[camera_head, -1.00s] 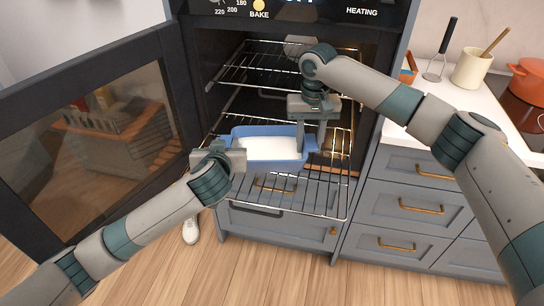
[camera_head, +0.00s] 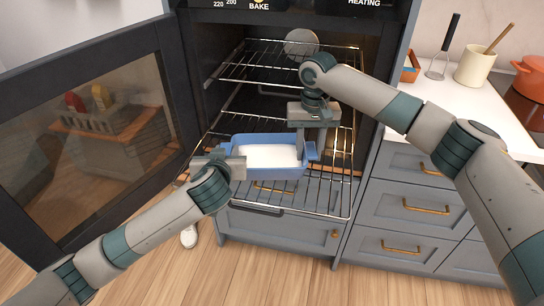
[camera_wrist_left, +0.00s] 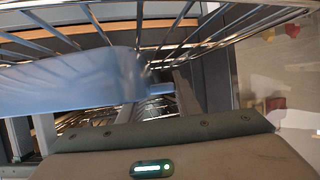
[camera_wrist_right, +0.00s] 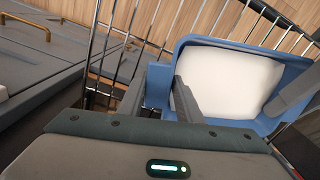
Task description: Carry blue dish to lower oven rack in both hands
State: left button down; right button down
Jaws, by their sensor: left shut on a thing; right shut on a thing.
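The blue dish (camera_head: 268,171) with white contents is at the pulled-out lower oven rack (camera_head: 300,192), in the head view. My left gripper (camera_head: 226,162) is shut on its left end, and my right gripper (camera_head: 312,150) is shut on its right end. The dish looks about level. In the left wrist view the dish's side (camera_wrist_left: 70,85) is close to the rack wires. In the right wrist view the dish (camera_wrist_right: 190,48) shows its white contents, with a finger at its wall. I cannot tell whether its base touches the rack.
An upper rack (camera_head: 265,75) with a round grey item (camera_head: 301,43) on it is above and behind. The open oven door (camera_head: 90,125) stands at left. Drawers and a counter (camera_head: 455,105) with a utensil pot (camera_head: 474,66) are at right.

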pick_arm(q)
jog(key=c, duration=1.3)
grip_release()
jog(key=shift+a, duration=0.1)
pick_arm(e)
jog(key=c, duration=1.3)
grip_release()
jog(key=shift+d+f, duration=0.1)
jog(key=shift+f, duration=0.05)
pick_arm(q)
jog(key=shift+s+r, duration=0.1)
jog(key=shift+s, duration=0.35)
jog(key=v, duration=1.1)
jog(key=shift+s, duration=0.1)
pick_arm(e)
notch_tip(320, 180, up, 12)
jog(key=shift+r, duration=0.1)
jog(key=shift+s, duration=0.1)
